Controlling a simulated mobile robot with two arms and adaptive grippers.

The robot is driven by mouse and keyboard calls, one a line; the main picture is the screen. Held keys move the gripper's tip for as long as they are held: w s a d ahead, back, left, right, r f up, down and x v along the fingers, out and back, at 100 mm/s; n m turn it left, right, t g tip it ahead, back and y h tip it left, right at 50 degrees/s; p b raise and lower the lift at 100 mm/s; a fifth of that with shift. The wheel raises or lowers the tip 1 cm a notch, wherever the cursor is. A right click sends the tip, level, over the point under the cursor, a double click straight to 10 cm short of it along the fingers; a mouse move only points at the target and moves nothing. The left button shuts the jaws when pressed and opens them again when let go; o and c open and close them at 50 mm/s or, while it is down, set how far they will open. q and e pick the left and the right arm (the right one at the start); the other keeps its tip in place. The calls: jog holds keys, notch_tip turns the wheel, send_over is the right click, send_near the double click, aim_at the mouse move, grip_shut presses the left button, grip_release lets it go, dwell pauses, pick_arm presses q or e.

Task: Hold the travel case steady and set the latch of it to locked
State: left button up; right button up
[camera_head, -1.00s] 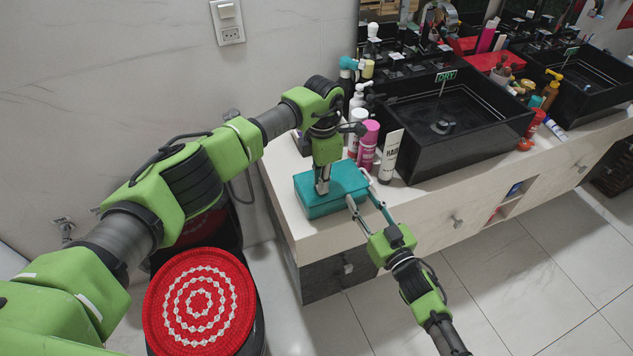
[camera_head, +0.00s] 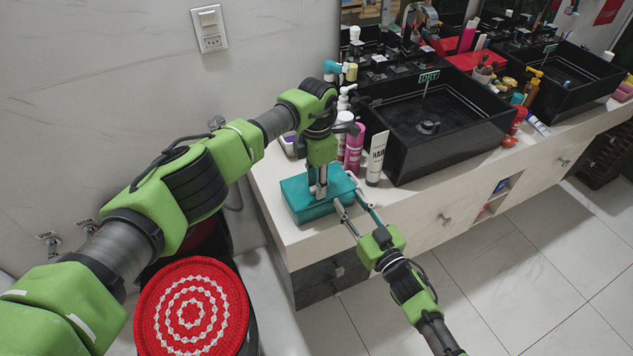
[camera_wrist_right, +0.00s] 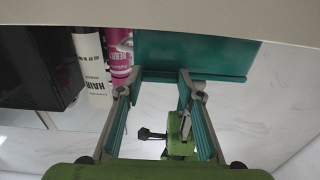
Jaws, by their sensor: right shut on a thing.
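The teal travel case (camera_head: 300,199) lies flat on the counter near its left front corner. My left gripper (camera_head: 318,192) points down at the top of the case and appears to touch it; whether its fingers are apart is unclear. My right gripper (camera_head: 352,207) reaches in from the front right and is shut on the case at its right front end. In the right wrist view, the case (camera_wrist_right: 200,55) shows beyond the right gripper's fingertips (camera_wrist_right: 155,88). I cannot make out the latch; the left gripper covers part of the case top.
A white tube (camera_head: 377,158) and a pink bottle (camera_head: 354,150) stand close behind the case. Black vessel sinks (camera_head: 430,125) fill the counter to the right. A red-and-white round lid (camera_head: 190,308) is below on the left. The counter (camera_head: 268,190) is bare left of the case.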

pick_arm(q)
notch_tip(320, 180, up, 12)
pick_arm(e)
jog(key=shift+w+d, duration=0.1)
jog(key=shift+d, duration=0.05)
dwell(0.3)
jog(key=o, duration=1.4)
